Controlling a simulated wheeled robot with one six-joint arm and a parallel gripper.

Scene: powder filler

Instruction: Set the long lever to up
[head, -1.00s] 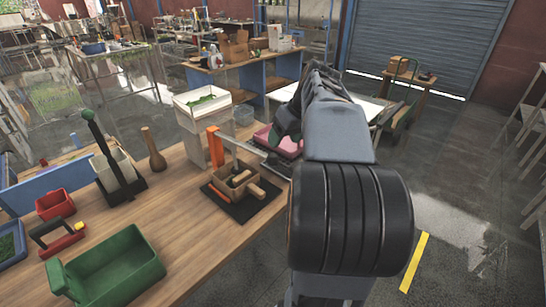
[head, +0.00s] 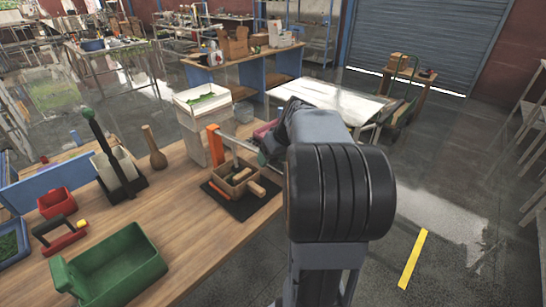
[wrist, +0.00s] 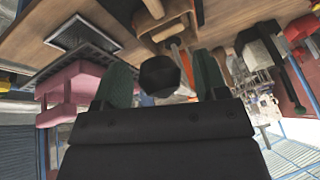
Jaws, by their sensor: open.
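An orange upright (head: 215,145) stands on the wooden bench beside a wooden box (head: 236,178) on a dark mat. A thin grey bar (head: 238,143), which looks like the long lever, runs from the upright's top rightward to my gripper (head: 264,157), roughly level. In the wrist view, which is upside down, a dark round knob (wrist: 160,76) shows between the two green fingers of my gripper (wrist: 162,88). The fingers are apart, with gaps on both sides of the knob. The orange upright shows behind it (wrist: 183,63). My arm hides part of the bar's end.
A black lever with a green knob (head: 100,135) stands farther left. A wooden pestle-like piece (head: 153,148), a green bin (head: 115,272) and a red bin (head: 57,202) share the bench. A pink object (wrist: 78,92) lies near my gripper.

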